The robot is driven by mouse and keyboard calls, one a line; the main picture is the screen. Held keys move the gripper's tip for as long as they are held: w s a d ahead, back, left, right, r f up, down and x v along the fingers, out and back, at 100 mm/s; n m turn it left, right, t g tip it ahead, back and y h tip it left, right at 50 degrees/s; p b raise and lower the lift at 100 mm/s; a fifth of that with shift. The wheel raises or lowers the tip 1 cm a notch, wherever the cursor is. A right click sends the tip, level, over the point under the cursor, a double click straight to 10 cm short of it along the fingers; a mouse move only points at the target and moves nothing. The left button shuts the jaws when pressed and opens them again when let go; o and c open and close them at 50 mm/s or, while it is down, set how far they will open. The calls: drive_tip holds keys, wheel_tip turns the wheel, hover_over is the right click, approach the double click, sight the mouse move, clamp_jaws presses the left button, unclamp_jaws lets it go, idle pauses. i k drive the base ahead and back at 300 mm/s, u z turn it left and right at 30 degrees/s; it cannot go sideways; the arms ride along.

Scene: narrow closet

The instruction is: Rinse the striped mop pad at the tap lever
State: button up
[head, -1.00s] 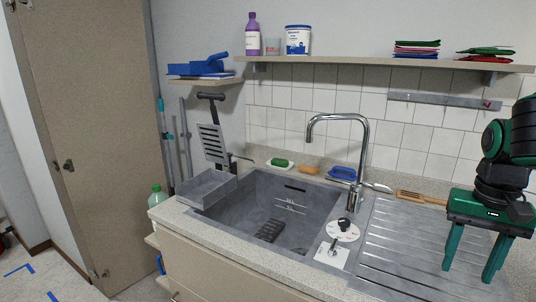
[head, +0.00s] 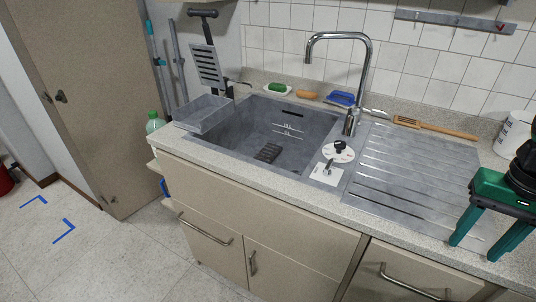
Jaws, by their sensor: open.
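The chrome tap (head: 360,75) stands at the back right of the grey sink (head: 228,137), its spout over the basin. A small silver lever (head: 376,112) sticks out to the right near its base. A dark striped piece (head: 268,153) lies on the basin floor; I cannot tell whether it is the mop pad or a drain grate. My green gripper (head: 477,247) is at the lower right, over the right end of the ribbed drainboard (head: 400,175). Its two fingers point down, apart, with nothing between them.
A slotted grey plate (head: 206,68) stands above a grey tray (head: 203,114) at left.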

sight(353, 109)
drive_tip(key=z, duration=1.2)
drive_tip(key=k, duration=0.9)
drive_tip(key=u, duration=1)
drive_tip(key=i, duration=1)
drive_tip(key=z, duration=0.05)
